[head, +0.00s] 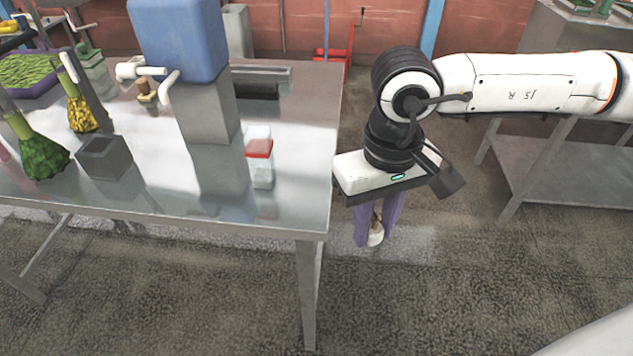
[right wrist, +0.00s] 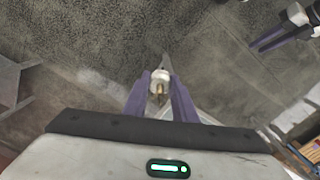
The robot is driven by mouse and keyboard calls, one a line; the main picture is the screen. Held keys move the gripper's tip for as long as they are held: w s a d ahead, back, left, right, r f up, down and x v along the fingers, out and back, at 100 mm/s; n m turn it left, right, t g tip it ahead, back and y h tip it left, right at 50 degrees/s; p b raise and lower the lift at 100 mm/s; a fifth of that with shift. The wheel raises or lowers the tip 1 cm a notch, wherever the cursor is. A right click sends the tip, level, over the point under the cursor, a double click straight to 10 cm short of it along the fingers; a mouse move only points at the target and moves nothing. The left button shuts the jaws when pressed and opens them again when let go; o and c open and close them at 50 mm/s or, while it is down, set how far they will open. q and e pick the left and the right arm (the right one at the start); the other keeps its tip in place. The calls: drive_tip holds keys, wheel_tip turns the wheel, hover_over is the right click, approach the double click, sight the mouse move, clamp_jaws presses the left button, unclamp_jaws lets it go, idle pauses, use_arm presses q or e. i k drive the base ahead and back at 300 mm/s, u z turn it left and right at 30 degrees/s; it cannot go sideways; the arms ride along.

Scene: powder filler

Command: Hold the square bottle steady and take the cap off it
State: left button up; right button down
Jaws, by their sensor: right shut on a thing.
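A small clear square bottle (head: 262,174) with a red band, which may be its cap, stands upright near the right end of the steel table. My right gripper (head: 376,232) is off the table's right edge, pointing down, apart from the bottle. Its purple fingers are shut on a small whitish round piece (head: 375,238) with a brownish part. That piece also shows between the fingers in the right wrist view (right wrist: 160,76); I cannot tell what it is. What seems to be my left gripper (right wrist: 268,38) shows at the wrist view's upper right, too small to judge its jaws.
A metal bench (head: 565,172) stands at the right, with bare floor between.

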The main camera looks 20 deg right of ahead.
sight(258, 142)
drive_tip(key=u, duration=0.45)
drive_tip(key=k, duration=1.1)
drive_tip(key=u, duration=0.7)
drive_tip(key=i, duration=1.35)
drive_tip(key=z, duration=1.2)
drive_tip(key=i, duration=0.75)
drive_tip(key=z, duration=0.85)
